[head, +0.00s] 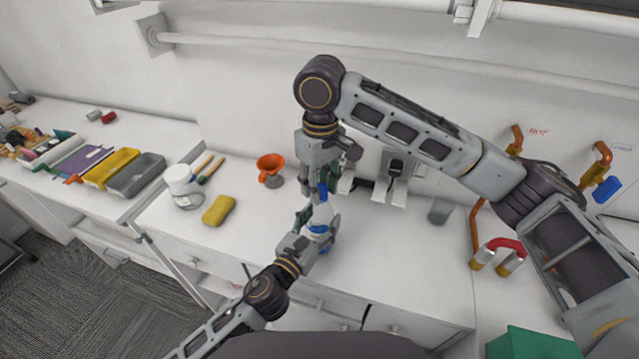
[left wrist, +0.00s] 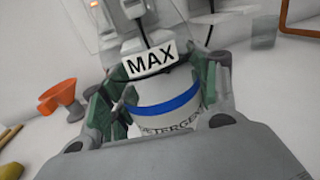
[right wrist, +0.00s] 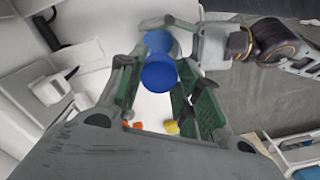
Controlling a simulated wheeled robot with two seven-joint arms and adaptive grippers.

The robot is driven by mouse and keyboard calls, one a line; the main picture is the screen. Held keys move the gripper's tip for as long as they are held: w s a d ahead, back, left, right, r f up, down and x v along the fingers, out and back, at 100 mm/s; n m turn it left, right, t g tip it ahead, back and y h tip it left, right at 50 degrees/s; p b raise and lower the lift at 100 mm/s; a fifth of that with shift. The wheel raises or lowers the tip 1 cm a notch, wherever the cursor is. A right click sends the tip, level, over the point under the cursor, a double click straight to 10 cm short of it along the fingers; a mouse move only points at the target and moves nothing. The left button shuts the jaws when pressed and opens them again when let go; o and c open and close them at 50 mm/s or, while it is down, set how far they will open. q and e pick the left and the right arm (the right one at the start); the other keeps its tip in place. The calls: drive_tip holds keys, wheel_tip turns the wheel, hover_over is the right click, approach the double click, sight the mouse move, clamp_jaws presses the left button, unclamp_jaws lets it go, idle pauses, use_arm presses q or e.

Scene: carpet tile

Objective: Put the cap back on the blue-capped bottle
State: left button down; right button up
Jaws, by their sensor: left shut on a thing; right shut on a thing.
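A white bottle with a blue band and partly hidden lettering (left wrist: 165,108) is held upright or nearly so between the green-padded fingers of my left gripper (head: 320,228). In the left wrist view, a white "MAX" label (left wrist: 151,60) shows above the band. My right gripper (head: 322,188) points down just above the bottle and is shut on the blue cap (right wrist: 159,76). The cap also shows in the head view (head: 322,192). In the right wrist view, a second blue shape shows behind the cap. Whether cap and bottle touch is hidden by the fingers.
Orange pipes (head: 476,225) run at the right. A wall rail crosses behind my right arm. The counter right of the bottle is mostly clear.

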drive_tip(key=m, duration=0.6)
drive_tip(key=shift+m, duration=0.3)
drive_tip(key=m, duration=0.6)
drive_tip(key=shift+a, duration=0.1)
drive_tip(key=m, duration=1.2)
drive_tip(key=o, duration=0.7)
